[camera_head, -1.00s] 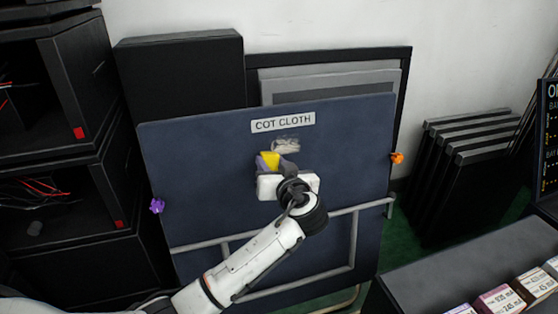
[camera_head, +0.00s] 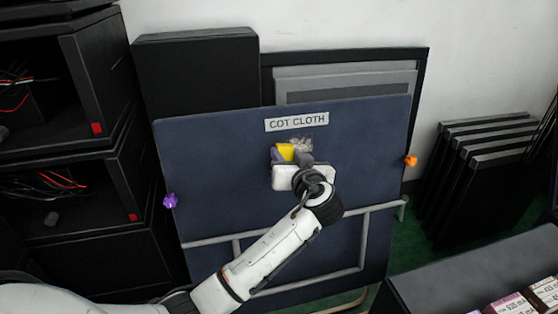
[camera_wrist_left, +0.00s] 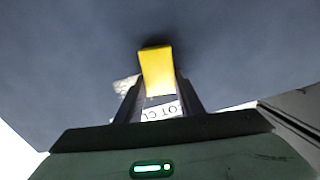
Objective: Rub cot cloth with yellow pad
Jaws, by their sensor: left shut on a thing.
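The cot cloth (camera_head: 230,170) is a dark blue upright panel with a white "COT CLOTH" label (camera_head: 296,122) near its top edge. A pale greyish smudge (camera_head: 300,144) shows on it just below the label. My left gripper (camera_head: 291,158) is at the panel's upper middle, shut on the yellow pad (camera_head: 285,152). In the left wrist view the yellow pad (camera_wrist_left: 157,72) sits between the two dark fingers, its far end at or very near the cloth. Whether it touches cannot be told for sure. My right gripper is not in view.
A purple knob (camera_head: 170,201) and an orange knob (camera_head: 411,160) sit at the panel's side edges. Grey rails (camera_head: 350,212) cross its lower part. Black open cabinets (camera_head: 70,130) stand left, and dark panels (camera_head: 480,170) lean at right. A dark counter with boxes is front right.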

